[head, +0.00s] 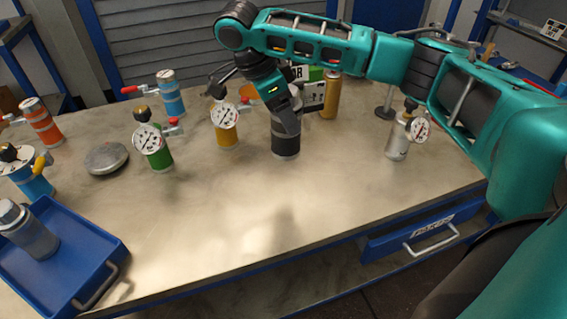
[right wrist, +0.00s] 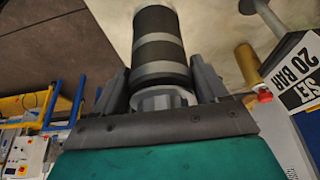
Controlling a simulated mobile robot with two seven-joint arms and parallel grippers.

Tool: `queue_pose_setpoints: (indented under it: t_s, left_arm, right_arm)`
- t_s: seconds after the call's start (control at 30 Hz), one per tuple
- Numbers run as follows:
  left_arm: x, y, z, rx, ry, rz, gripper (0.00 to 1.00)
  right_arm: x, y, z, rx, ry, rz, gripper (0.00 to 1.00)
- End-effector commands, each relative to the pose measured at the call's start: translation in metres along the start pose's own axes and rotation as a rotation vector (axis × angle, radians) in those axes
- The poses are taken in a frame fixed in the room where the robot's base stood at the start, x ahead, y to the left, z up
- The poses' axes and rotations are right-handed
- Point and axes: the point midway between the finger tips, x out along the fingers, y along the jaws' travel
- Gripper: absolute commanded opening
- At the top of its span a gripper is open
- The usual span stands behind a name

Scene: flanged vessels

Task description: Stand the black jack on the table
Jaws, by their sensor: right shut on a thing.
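The black jack (head: 286,141) is a dark cylinder with grey bands, near the middle of the table (head: 330,190). My right gripper (head: 287,112) comes down on it from above and is shut on its upper end. In the right wrist view the jack (right wrist: 160,48) sits between the two fingers (right wrist: 162,88), its grey end toward the palm and its black body pointing away. It looks about upright. I cannot tell whether its base touches the table. My left gripper is not in view.
A yellow vessel with a gauge (head: 226,127) stands close left of the jack, a green one (head: 153,150) farther left. A gold cylinder (head: 331,97) and a "20 BAR" sign (right wrist: 305,68) are behind. A silver vessel (head: 398,146) is at right. The table's front is clear.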

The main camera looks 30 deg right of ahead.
Motion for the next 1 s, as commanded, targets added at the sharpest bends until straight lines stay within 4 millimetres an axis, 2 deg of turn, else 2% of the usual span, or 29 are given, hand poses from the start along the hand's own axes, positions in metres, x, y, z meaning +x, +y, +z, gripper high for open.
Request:
queue_pose_setpoints:
  t_s: [0.43, 0.67, 1.0]
  left_arm:
    - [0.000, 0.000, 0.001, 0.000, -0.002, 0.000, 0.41]
    - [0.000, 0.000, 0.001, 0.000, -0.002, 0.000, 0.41]
    - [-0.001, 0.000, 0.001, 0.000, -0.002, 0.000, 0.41]
  right_arm:
    - [0.072, -0.001, 0.029, 0.000, 0.002, 0.000, 0.00]
    - [0.090, -0.001, 0.037, 0.000, 0.000, -0.002, 0.00]
    - [0.127, -0.001, 0.052, 0.000, 0.000, -0.003, 0.00]
